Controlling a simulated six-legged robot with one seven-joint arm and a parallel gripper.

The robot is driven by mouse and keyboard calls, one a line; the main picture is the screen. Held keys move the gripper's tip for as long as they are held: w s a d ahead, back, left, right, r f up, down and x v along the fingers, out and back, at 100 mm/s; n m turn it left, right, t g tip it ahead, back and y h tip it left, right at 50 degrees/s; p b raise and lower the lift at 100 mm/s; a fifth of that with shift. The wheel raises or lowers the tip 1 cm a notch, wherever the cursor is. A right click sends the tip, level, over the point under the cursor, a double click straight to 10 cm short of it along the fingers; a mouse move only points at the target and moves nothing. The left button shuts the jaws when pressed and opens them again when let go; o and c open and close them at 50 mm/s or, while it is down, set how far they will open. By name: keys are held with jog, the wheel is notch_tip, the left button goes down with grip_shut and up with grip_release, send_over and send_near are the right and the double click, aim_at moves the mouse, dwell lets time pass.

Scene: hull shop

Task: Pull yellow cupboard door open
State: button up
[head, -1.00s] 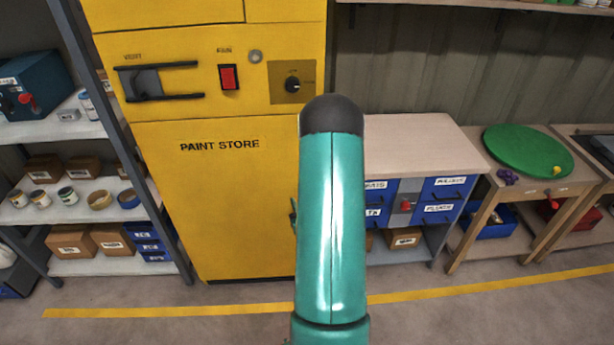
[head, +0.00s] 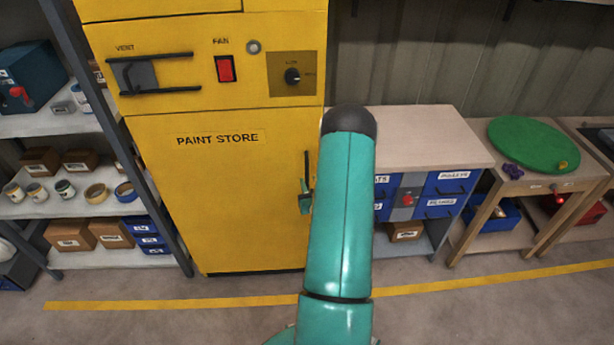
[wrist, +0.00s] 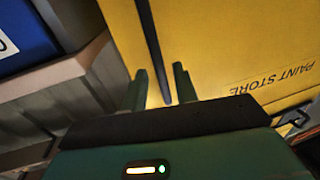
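The yellow cupboard door (head: 225,200), marked PAINT STORE, looks shut and flush with its cabinet. Its dark upright handle (head: 307,166) is near the door's right edge, partly hidden by my arm. In the wrist view the handle (wrist: 151,38) is a long dark bar running down between my fingers. My gripper (head: 304,201) is at the handle's lower part, mostly hidden behind my arm in the head view. In the wrist view my gripper (wrist: 161,85) has its two green fingers apart, one on each side of the bar, with gaps visible; contact cannot be seen.
Above the door is a panel with a vent slider (head: 155,76), a red fan switch (head: 225,69) and a knob (head: 292,76). A workbench with blue drawers (head: 450,185) stands right of the cupboard, shelves (head: 60,205) left. The floor in front is clear.

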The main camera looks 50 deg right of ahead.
aim_at(307, 178)
jog(key=shift+x, duration=1.95)
jog(key=shift+s, duration=0.1)
jog(key=shift+c, duration=0.2)
grip_shut()
